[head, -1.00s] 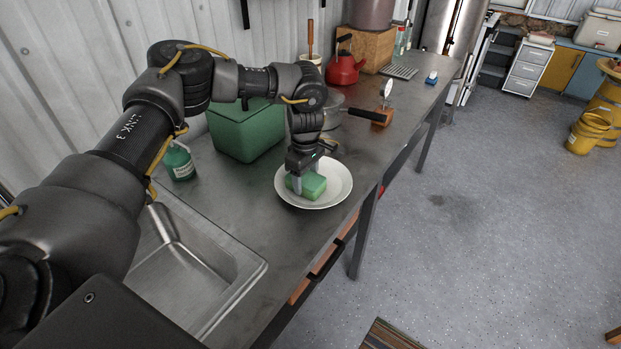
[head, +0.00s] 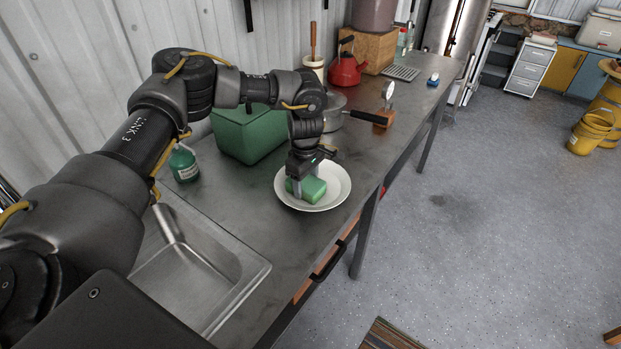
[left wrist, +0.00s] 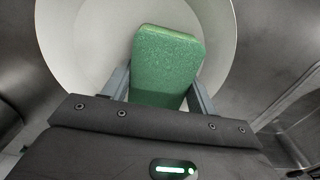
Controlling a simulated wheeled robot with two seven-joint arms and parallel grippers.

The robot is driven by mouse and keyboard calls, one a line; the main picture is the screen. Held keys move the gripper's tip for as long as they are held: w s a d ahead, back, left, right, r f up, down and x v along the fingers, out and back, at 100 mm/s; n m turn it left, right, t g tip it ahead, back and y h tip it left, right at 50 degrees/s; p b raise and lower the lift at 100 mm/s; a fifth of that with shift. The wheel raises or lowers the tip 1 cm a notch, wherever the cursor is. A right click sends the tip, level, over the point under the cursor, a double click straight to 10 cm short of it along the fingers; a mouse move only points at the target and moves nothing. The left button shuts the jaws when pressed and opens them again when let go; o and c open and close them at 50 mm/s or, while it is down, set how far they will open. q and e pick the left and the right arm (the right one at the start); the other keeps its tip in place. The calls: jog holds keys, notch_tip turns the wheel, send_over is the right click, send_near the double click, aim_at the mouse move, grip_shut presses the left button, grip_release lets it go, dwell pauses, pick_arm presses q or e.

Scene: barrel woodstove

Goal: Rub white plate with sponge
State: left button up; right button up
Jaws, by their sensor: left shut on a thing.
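The white plate (head: 336,194) lies on the metal counter near its front edge. The green sponge (head: 314,189) is on or just above the plate's middle; I cannot tell whether it touches the plate. My left gripper (head: 308,185) comes down from above and is shut on the sponge. In the left wrist view the sponge (left wrist: 164,62) sits between the two fingers, with the plate (left wrist: 84,45) around and under it. The near end of the sponge is hidden by the gripper body. My right gripper is not in view.
A metal sink (head: 205,275) lies at the near left of the counter. A green bottle (head: 184,165), a green bin (head: 247,138) and a pot (head: 334,108) stand near the plate. A red kettle (head: 347,70) is farther back. Open floor lies right of the counter.

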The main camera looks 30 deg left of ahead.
pick_arm(q)
notch_tip(320, 180, up, 2)
jog(key=shift+w+r+p, duration=0.1)
jog(key=shift+r+p, duration=0.1)
jog(key=shift+p, duration=0.15)
jog(key=shift+w+d+r+p, duration=0.2)
jog(key=shift+r+p, duration=0.25)
jog(key=shift+r, duration=0.05)
jog(key=shift+w+d+r+p, duration=0.15)
jog(key=shift+d+r+p, duration=0.05)
jog(key=shift+r+p, duration=0.25)
jog(key=shift+r, duration=0.4)
notch_tip(320, 180, up, 2)
jog(key=shift+s+a+r+p, duration=0.1)
jog(key=shift+a+r+p, duration=0.05)
jog(key=shift+p, duration=0.9)
jog(key=shift+r, duration=0.3)
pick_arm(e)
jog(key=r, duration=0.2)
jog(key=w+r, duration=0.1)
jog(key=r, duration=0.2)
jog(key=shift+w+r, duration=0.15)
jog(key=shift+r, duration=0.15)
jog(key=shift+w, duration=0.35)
